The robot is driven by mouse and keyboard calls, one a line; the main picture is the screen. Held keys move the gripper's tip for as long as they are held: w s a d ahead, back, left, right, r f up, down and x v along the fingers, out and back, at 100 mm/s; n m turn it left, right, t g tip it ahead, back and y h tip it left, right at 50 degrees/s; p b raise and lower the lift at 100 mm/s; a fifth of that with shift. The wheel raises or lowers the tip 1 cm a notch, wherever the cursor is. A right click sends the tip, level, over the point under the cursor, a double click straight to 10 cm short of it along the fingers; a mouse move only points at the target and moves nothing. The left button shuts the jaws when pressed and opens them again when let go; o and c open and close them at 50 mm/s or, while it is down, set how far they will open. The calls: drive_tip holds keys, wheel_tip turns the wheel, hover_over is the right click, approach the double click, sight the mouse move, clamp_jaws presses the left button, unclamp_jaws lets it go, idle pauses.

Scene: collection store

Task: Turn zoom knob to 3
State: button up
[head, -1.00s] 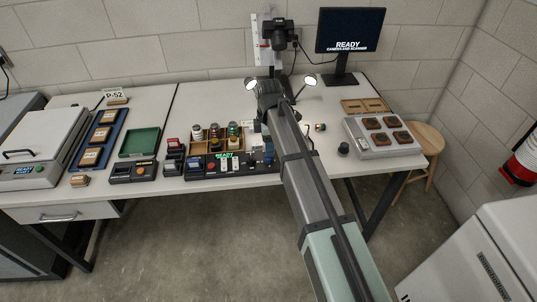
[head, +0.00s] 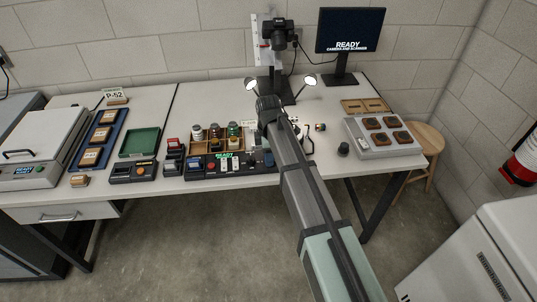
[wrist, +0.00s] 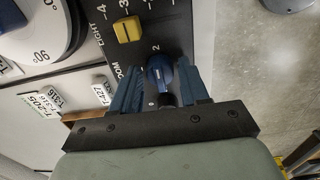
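The blue zoom knob (wrist: 160,72) is on the dark control panel (wrist: 97,22), near the lettering ZOOM. A white 2 shows just above it in the wrist view; I cannot make out its pointer clearly. My gripper (wrist: 157,82) has one blue finger on each side of the knob, close to it. I cannot tell whether both fingers press on it. In the head view the panel (head: 198,173) stands at the table's front, and my arm hides its right end and the knob.
A yellow slider (wrist: 127,29) sits beside the knob on the panel. The camera stand (head: 277,50) with two lamps is behind my arm. Jars (head: 214,131) stand behind the panel. A small black cylinder (head: 343,149) and a grey tray (head: 368,150) are to the right.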

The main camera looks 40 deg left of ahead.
drive_tip(key=c, duration=0.7)
drive_tip(key=shift+c, duration=0.2)
drive_tip(key=shift+m, duration=0.3)
drive_tip(key=m, duration=0.4)
drive_tip(key=shift+m, duration=0.3)
drive_tip(key=m, duration=0.9)
drive_tip(key=shift+m, duration=1.9)
